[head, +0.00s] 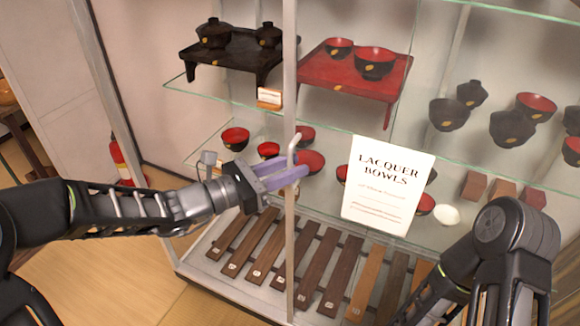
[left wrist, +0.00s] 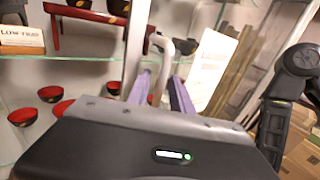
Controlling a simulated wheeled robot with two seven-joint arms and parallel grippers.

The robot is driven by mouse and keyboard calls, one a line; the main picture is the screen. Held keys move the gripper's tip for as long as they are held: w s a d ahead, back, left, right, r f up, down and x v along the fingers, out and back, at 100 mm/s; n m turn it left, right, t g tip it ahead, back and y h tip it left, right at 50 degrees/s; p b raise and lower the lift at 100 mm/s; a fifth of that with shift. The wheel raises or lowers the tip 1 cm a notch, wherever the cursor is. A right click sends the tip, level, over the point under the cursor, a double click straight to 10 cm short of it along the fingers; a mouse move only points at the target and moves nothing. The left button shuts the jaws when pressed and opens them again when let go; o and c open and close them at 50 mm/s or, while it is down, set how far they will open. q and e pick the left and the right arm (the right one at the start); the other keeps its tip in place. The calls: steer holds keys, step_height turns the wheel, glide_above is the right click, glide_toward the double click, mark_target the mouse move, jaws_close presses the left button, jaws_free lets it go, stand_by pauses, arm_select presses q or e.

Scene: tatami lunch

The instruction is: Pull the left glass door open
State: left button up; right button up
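The left glass door's metal upright (head: 290,80) runs down the middle of the head view, and its clear pane covers the shelves. A pale bent bar handle (head: 293,143) stands out from this upright. My left gripper (head: 290,175) is at the handle, with its purple fingers apart. In the left wrist view the handle (left wrist: 161,60) reaches down between the two fingers (left wrist: 160,90), with space around it. The lower part of the handle is hidden. The door appears in line with the cabinet front. My right arm shows at the lower right; its gripper is out of view.
Behind the glass are a black low tray table (head: 235,50), a red one (head: 345,72) and several lacquer bowls. A white "Lacquer Bowls" sign (head: 388,185) hangs in front, right of the handle. A red extinguisher (head: 122,160) stands left of the cabinet. Wooden floor (head: 130,285) is clear at the lower left.

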arm_select(q)
steer(key=shift+o, duration=0.3)
steer(key=v, duration=0.7)
steer(key=shift+s+a+b, duration=0.2)
steer(key=shift+a+b, duration=0.15)
